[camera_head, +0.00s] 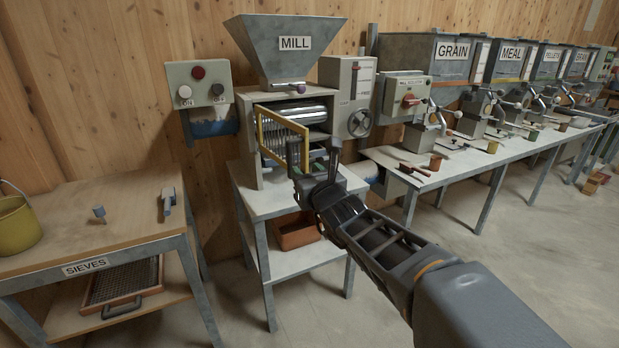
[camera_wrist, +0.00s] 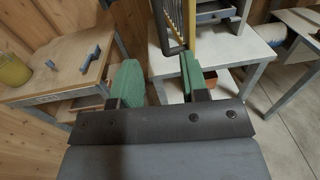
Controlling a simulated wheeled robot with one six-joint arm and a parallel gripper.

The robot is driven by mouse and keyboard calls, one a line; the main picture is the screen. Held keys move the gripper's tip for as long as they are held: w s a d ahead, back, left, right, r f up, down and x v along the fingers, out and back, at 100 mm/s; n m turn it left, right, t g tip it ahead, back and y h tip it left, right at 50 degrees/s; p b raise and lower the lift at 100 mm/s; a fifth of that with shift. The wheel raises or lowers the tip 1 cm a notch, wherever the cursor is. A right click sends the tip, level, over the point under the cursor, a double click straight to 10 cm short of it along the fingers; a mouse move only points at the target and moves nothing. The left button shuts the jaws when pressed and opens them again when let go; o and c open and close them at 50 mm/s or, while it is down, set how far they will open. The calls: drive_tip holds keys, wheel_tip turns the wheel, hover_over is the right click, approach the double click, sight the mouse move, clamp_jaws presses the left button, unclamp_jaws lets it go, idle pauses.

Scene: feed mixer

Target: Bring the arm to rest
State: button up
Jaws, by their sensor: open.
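My arm reaches from the lower right of the head view toward the mill (camera_head: 288,100). My gripper (camera_head: 314,172) is in front of the mill's yellow-framed guard (camera_head: 283,137), which stands swung out from the rollers. In the wrist view my gripper (camera_wrist: 158,82) shows two green finger pads spread apart with nothing between them. The guard's yellow and dark frame (camera_wrist: 176,25) is just beyond the right finger; I cannot tell whether they touch.
The mill stand (camera_head: 262,202) holds a brown tray (camera_head: 297,231) on its lower shelf. At left is the sieves table (camera_head: 95,215) with a yellow bucket (camera_head: 15,226). A switch box (camera_head: 200,85) hangs on the wall. A bench (camera_head: 455,167) with hoppers runs right. Open floor lies at lower right.

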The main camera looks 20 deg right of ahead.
drive_tip(key=shift+s+d, duration=0.1)
drive_tip(key=shift+s, duration=0.5)
drive_tip(key=s+a+n+g+y+p, duration=0.3)
drive_tip(key=s+a+n+g+p, duration=0.15)
drive_tip(key=n, duration=0.75)
drive_tip(key=s+a+n+g+y+p, duration=0.35)
drive_tip(key=s+a+n+p, duration=0.2)
drive_tip(key=n, duration=0.65)
drive_tip(key=s+d+f+n+g+h+p, duration=0.3)
drive_tip(key=s+d+n+g+h+p, duration=0.3)
drive_tip(key=n, duration=0.5)
drive_tip(key=shift+s+d+h, duration=1.15)
drive_tip(key=shift+s+d, duration=0.35)
drive_tip(key=shift+d, duration=0.3)
